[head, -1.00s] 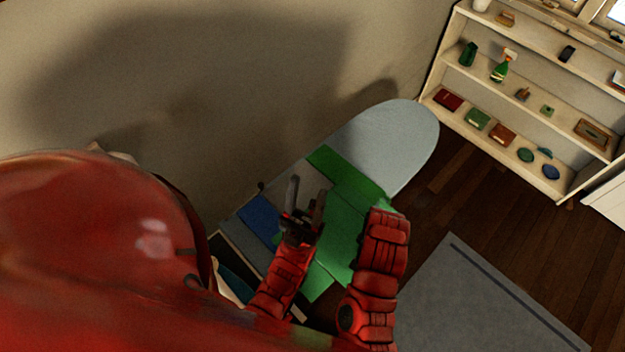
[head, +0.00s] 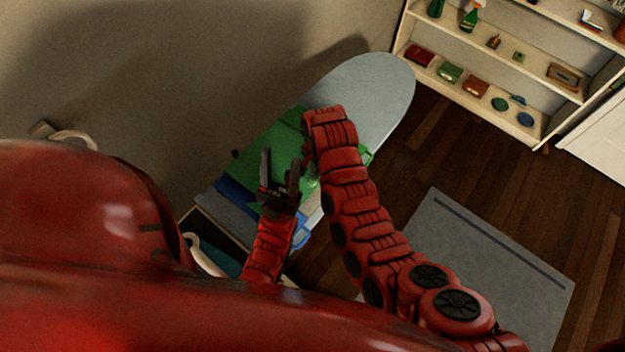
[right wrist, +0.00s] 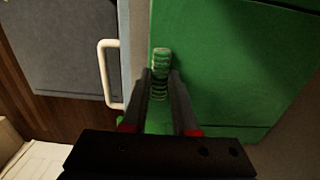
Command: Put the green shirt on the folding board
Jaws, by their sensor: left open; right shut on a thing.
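The green shirt (head: 285,135) lies on the grey ironing board (head: 372,85), over the blue folding board (head: 236,194). Blue shows along the shirt's near edge, and a loop handle shows at the near right. My left gripper (head: 280,166) is open above the shirt, with nothing seen between its fingers. My right gripper (right wrist: 160,85) is shut on the shirt, which fills much of the right wrist view (right wrist: 235,65). In the head view my right arm hides most of that gripper and part of the shirt.
A pale loop handle (right wrist: 103,75) stands out beside the shirt in the right wrist view. A grey rug (head: 470,265) lies on the wooden floor. A white shelf (head: 500,75) stands at the back right. The ironing board's rounded far end is bare.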

